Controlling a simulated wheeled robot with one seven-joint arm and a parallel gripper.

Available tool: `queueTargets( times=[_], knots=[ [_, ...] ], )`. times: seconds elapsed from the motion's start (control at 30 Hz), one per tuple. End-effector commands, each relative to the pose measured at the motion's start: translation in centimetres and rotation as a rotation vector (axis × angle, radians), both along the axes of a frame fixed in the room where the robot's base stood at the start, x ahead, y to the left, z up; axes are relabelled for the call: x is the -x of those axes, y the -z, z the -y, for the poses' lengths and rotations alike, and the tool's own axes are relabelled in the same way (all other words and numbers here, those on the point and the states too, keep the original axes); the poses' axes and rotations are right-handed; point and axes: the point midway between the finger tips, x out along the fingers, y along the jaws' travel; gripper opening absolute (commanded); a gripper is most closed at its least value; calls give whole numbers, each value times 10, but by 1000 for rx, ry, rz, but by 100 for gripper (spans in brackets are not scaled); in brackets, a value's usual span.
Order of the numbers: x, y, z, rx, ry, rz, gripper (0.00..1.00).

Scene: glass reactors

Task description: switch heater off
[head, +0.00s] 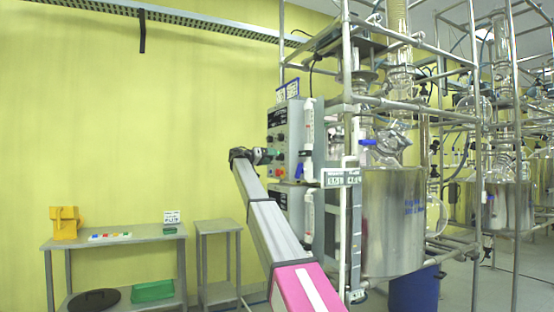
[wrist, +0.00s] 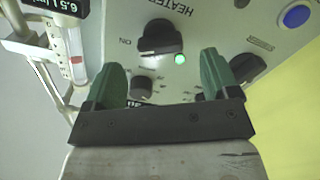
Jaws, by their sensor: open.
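The black heater knob (wrist: 158,38) sits on the pale control panel under an upside-down HEATER label in the wrist view. ON is printed to its left, and a small green lamp (wrist: 180,59) beside it glows. My gripper (wrist: 163,62) is open, its two green fingers apart on either side, with the knob between and slightly beyond the tips. I see no contact with the knob. In the head view my gripper (head: 266,154) is at the face of the control box (head: 293,112); the heater knob cannot be made out there.
Another black knob (wrist: 247,66) is close to the right finger, and a smaller knob (wrist: 142,86) is between the fingers. A blue button (wrist: 296,16) is at the upper right. A metal frame with the glass reactor (head: 393,215) stands right of the box. A grey table (head: 110,241) stands left.

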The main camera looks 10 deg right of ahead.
Motion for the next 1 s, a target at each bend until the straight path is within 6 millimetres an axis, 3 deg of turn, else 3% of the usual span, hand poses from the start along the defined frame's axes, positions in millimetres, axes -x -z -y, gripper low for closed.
queueTargets(
  times=[0.1,0.3,0.67,0.7,0.83,1.0],
  knots=[
    [-6,0,19,0,1,-1,81],
    [-12,0,38,0,1,-1,81],
    [-14,0,42,0,0,-1,81],
    [-14,0,42,0,0,-1,74],
    [-14,0,42,0,0,-1,32],
    [-13,1,42,1,0,-2,32]
  ],
)
